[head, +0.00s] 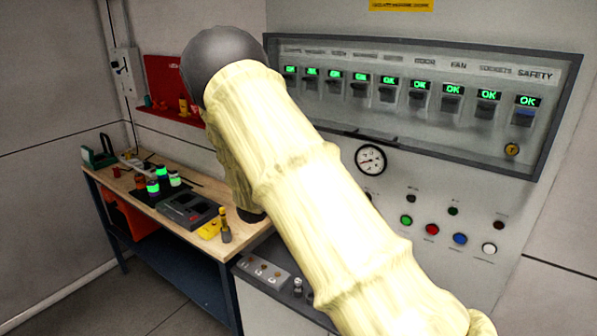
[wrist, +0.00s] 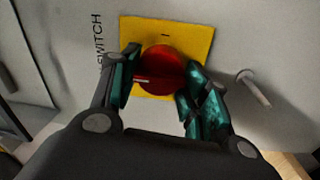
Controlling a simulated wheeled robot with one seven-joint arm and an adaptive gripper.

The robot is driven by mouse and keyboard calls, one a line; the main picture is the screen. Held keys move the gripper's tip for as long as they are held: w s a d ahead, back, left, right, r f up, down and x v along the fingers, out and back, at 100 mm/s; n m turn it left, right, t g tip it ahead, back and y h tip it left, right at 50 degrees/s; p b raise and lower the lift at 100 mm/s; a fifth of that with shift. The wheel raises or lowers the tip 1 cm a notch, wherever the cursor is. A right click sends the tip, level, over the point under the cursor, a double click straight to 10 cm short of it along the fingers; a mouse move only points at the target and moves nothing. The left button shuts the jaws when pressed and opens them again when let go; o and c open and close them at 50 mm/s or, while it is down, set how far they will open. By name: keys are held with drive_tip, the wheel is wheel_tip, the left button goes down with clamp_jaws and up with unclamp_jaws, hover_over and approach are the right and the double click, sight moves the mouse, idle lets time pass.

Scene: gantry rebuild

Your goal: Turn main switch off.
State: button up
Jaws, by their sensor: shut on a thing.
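The main switch is a round red knob (wrist: 163,66) on a square yellow plate (wrist: 195,35), seen in the wrist view. A short dark mark sits on the plate above the knob, and the word SWITCH runs sideways on the grey panel to the left. My gripper (wrist: 162,84) is shut on the red knob, one teal finger on each side. The knob's handle line is partly hidden, so its exact angle is hard to tell. In the head view my arm covers the switch and my gripper.
A metal handle (wrist: 254,88) sticks out right of the plate, close to my right finger. In the head view, a workbench (head: 125,183) with jars and tools stands at left. The control panel (head: 550,110) at right has several breakers showing OK, a gauge (head: 370,159) and coloured buttons.

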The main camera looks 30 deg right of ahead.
drive_tip(key=shift+f, duration=0.1)
drive_tip(key=o, duration=1)
drive_tip(key=shift+a, duration=0.1)
drive_tip(key=v, duration=1.2)
